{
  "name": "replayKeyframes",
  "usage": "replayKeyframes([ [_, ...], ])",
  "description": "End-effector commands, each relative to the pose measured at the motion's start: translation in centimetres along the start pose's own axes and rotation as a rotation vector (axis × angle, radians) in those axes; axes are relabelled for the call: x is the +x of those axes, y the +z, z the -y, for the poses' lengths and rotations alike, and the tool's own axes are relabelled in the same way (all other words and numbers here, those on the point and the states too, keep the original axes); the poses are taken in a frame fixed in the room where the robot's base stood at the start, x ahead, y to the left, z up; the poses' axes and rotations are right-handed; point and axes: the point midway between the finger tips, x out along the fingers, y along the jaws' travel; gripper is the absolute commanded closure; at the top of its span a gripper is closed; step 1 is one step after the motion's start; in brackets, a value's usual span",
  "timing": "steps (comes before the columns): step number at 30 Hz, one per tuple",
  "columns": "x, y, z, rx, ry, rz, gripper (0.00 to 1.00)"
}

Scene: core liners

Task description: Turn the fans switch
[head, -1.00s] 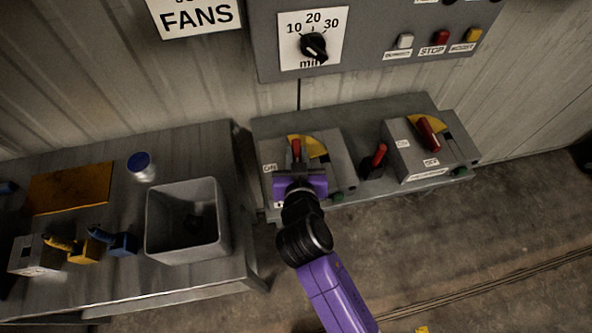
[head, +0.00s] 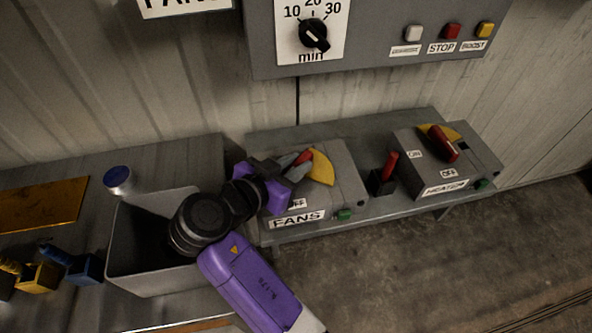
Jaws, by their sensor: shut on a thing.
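The fans switch box (head: 340,192) is a grey box with a white FANS label (head: 297,219) and a green button on its front. Its red-tipped switch handle (head: 304,157) shows beside a yellow sector plate (head: 322,168) on the top. My purple gripper (head: 288,168) reaches over the box from the left, with its fingers shut on the handle. The fingers and the gripper body hide most of the handle and part of the OFF label.
A heater switch box (head: 480,160) stands to the right, with a loose red-handled switch (head: 383,175) between the boxes. A grey bin (head: 137,270) lies left, under my arm. A timer panel (head: 380,35) hangs above.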

Motion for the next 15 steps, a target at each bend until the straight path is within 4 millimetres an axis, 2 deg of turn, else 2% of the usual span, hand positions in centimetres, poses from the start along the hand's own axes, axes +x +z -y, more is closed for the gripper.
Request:
replayKeyframes([
  [15,-0.01,0.11,-0.02,0.022,0.057,0.004,1.0],
])
